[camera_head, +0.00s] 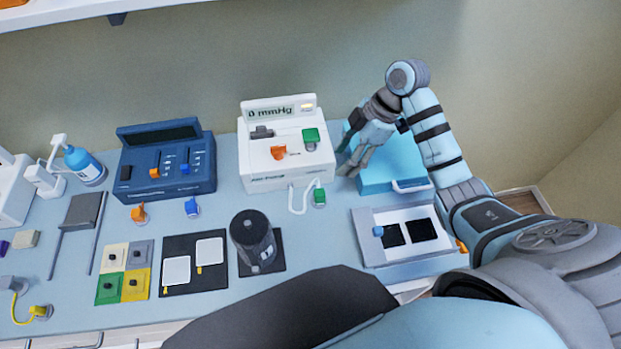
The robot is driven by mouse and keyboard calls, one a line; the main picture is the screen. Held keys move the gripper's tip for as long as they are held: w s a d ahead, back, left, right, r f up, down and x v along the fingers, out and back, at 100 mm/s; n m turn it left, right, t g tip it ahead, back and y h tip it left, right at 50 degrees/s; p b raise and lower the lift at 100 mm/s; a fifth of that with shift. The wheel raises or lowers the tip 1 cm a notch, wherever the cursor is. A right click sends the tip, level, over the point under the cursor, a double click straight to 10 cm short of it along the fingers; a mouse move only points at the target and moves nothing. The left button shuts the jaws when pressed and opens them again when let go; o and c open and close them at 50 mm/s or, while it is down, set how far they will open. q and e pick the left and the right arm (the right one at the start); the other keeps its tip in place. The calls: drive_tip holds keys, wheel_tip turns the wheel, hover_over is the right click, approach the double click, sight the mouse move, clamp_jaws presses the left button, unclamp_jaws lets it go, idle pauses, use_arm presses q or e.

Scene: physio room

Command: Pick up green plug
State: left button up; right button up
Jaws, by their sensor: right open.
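The green plug (319,197) is on the table in front of the white mmHg device (285,172), at the end of a white tube. My right gripper (348,160) is open and empty, to the right of the device. It hangs by the left side of the light-blue case, above and to the right of the green plug and apart from it. My left gripper is not in view.
The light-blue case (395,172) stands close by the right gripper. A dark cylinder (253,240), blue device (168,165), orange plug (140,213) and blue plug (192,207) are to the left. A wall stands behind.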

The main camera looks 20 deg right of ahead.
sight(320, 193)
drive_tip(key=x, duration=0.2)
drive_tip(key=s+x, duration=0.1)
drive_tip(key=x, duration=0.5)
drive_tip(key=shift+s+a, duration=0.3)
drive_tip(key=shift+s, duration=0.05)
drive_tip(key=x, duration=0.2)
drive_tip(key=w+x, duration=0.1)
drive_tip(key=x, duration=0.2)
drive_tip(key=shift+a+f, duration=0.2)
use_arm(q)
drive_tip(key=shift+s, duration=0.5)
use_arm(e)
drive_tip(key=shift+s+r, duration=0.1)
drive_tip(key=shift+c, duration=1.4)
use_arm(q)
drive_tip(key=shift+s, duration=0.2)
use_arm(e)
drive_tip(key=c, duration=0.7)
